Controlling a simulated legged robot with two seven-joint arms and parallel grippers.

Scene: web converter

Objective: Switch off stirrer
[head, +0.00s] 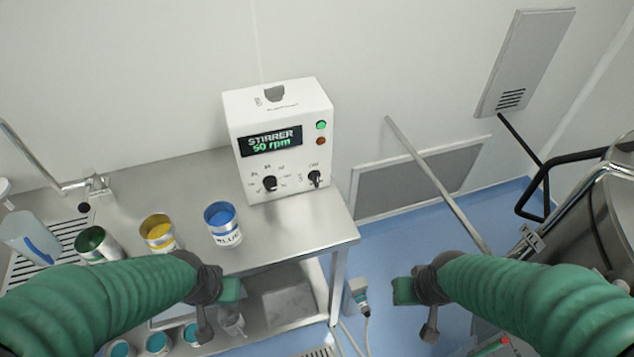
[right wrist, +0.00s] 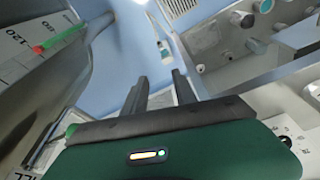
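The stirrer control box (head: 281,140) is white and stands at the back right of the steel table. Its display (head: 270,142) reads "STIRRER 50 rpm". A lit green button (head: 321,126) sits above a dull red-brown button (head: 321,141) right of the display. Two black knobs, a left knob (head: 269,183) and a right knob (head: 315,178), are below. My left gripper (head: 205,325) is in front of the table, away from the box; its opening is unclear. My right gripper (head: 431,328) is right of the table, apart from the box. In the right wrist view its fingers (right wrist: 160,90) are apart and empty.
Blue (head: 223,223), yellow (head: 159,232) and green (head: 96,244) paint cans stand on the table (head: 310,232) left of the box. A sink tap (head: 75,187) is farther left. A steel vessel (head: 600,215) stands at the right. The blue floor (head: 400,240) between is mostly clear.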

